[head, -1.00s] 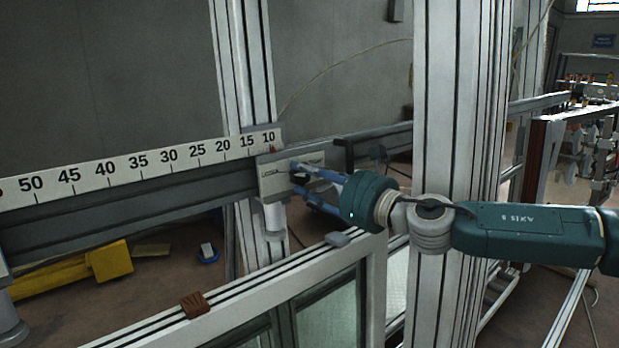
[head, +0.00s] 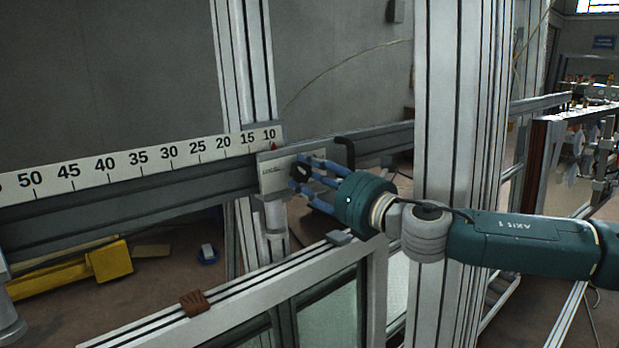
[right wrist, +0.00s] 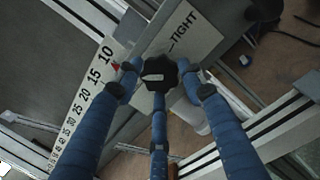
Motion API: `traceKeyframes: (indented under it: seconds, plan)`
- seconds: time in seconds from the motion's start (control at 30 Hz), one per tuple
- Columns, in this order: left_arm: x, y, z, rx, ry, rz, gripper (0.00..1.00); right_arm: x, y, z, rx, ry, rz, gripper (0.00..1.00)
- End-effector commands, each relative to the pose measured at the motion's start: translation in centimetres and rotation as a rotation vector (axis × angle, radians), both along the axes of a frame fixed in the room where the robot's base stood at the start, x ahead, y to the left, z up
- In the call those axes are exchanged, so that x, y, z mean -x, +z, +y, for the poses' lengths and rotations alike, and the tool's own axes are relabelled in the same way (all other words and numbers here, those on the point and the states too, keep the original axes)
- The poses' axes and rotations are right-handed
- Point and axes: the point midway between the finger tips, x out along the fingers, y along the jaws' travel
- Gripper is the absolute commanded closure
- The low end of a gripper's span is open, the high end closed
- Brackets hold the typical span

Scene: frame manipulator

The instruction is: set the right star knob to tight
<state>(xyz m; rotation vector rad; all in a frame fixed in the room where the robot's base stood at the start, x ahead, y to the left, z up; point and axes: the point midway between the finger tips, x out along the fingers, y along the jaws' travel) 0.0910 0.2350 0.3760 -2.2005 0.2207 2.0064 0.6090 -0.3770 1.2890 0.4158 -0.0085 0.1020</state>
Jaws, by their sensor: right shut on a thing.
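The right star knob is black, with several lobes and a white mark on its face. In the right wrist view the knob (right wrist: 160,74) sits on a light plate (right wrist: 203,42). The white mark points left in that view, while the printed word TIGHT (right wrist: 183,28) and its short line lie up and to the right. My right gripper (head: 304,173) has its blue fingers closed around the knob, which shows as a dark spot in the head view. In the right wrist view the gripper (right wrist: 161,85) surrounds the knob with three fingers. My left gripper is not in view.
A numbered scale (head: 140,163) runs left of the plate (head: 273,177) along a grey rail. A white upright profile (head: 457,120) stands close to my right arm, and a window frame (head: 300,285) lies below.

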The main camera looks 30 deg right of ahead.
Motion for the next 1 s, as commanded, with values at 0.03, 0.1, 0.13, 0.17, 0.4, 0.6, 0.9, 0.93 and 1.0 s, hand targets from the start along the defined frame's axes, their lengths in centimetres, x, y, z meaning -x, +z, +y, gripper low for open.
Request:
traceKeyframes:
  seconds: [0.03, 0.1, 0.13, 0.17, 0.4, 0.6, 0.9, 0.93, 1.0]
  plan:
    - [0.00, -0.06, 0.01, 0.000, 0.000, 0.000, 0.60, -0.02, 0.14, -0.02, -0.046, -0.006, 0.000, 0.87]
    - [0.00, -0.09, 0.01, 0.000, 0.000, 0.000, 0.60, -0.02, 0.16, -0.03, -0.113, -0.014, 0.004, 0.87]
    - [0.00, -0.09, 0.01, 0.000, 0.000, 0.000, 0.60, -0.03, 0.16, -0.01, -0.141, -0.017, 0.006, 0.87]
    - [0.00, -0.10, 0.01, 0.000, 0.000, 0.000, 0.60, -0.01, 0.17, 0.01, -0.169, -0.019, 0.010, 0.87]
    - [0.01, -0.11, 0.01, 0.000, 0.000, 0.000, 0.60, -0.01, 0.19, 0.08, -0.395, -0.043, 0.027, 0.87]
    - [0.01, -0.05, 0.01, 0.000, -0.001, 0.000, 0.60, -0.02, 0.20, 0.09, -0.583, -0.064, 0.041, 0.87]
    - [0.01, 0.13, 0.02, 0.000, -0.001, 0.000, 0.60, 0.00, 0.27, 0.21, -0.866, -0.092, 0.064, 0.87]
    - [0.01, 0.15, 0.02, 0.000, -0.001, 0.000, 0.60, 0.00, 0.25, 0.21, -0.895, -0.096, 0.067, 0.87]
    - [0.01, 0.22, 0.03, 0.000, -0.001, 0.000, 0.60, -0.01, 0.24, 0.23, -0.961, -0.103, 0.073, 0.87]
